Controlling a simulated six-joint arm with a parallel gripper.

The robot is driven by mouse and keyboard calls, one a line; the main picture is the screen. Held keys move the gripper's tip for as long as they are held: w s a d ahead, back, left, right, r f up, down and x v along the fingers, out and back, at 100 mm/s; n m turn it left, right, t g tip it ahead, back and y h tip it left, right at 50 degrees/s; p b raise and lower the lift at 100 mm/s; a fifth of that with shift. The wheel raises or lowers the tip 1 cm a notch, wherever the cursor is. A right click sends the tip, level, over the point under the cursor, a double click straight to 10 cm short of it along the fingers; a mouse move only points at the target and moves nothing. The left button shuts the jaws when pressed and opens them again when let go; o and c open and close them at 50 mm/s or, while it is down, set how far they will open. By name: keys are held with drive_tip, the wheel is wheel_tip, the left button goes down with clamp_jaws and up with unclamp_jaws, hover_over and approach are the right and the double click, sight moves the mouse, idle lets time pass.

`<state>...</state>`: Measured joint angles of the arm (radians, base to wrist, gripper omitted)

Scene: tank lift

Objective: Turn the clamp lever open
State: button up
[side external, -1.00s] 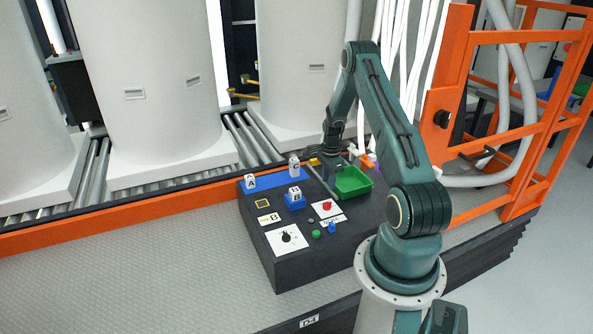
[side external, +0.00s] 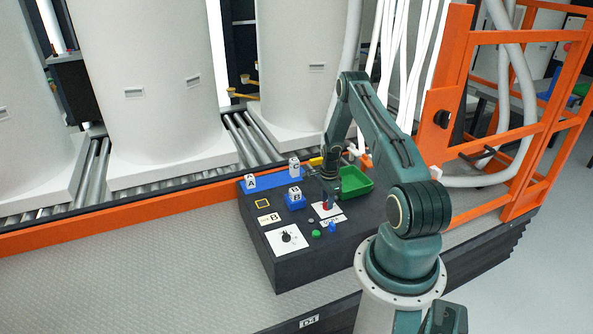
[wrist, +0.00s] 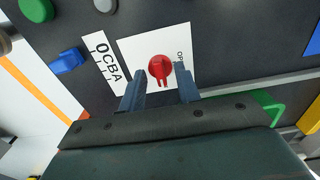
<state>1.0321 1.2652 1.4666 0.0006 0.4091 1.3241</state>
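The clamp lever is a red round knob with a raised handle (wrist: 160,70) on a white plate (wrist: 140,50) whose printed label is partly readable as "OP". In the wrist view its handle points down the picture, towards my gripper. My gripper (wrist: 159,67) is open, with one blue-grey finger on each side of the knob and a visible gap to both sides. In the side view my gripper (side external: 326,200) is low over the red knob (side external: 326,207), pointing down.
A green tray (side external: 355,183) stands just right of my gripper. Lettered blocks, A (side external: 250,181), B (side external: 295,193) and C (side external: 294,166), stand to the left. A black dial (side external: 287,237), a green button (side external: 316,233) and a blue lever (side external: 332,227) are in front.

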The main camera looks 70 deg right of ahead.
clamp_jaws()
